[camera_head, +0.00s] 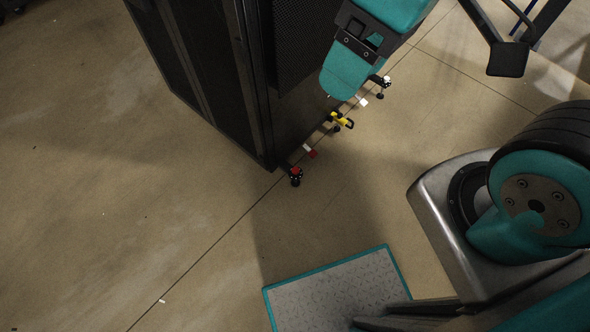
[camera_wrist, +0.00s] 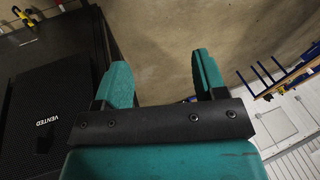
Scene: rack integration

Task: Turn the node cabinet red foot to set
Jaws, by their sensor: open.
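The node cabinet (camera_head: 185,60) is a tall black cabinet at the upper middle of the head view. The red foot (camera_head: 295,176) is a small black foot with a red top at its near bottom corner, on the floor. A red and white tag (camera_head: 310,151) is beside it. My gripper (camera_wrist: 165,72) is open and empty in the wrist view, with its two teal fingers apart over bare floor. In the head view, a teal finger and black plate show beside the cabinet, above and right of the red foot, apart from it. The red foot does not show in the wrist view.
A yellow and black fitting (camera_head: 342,120) and a white-topped foot (camera_head: 385,81) are along the cabinet's base. A teal-edged grey platform (camera_head: 340,295) is at the bottom. Blue racks (camera_wrist: 265,75) stand right in the wrist view. Floor left of the cabinet is clear.

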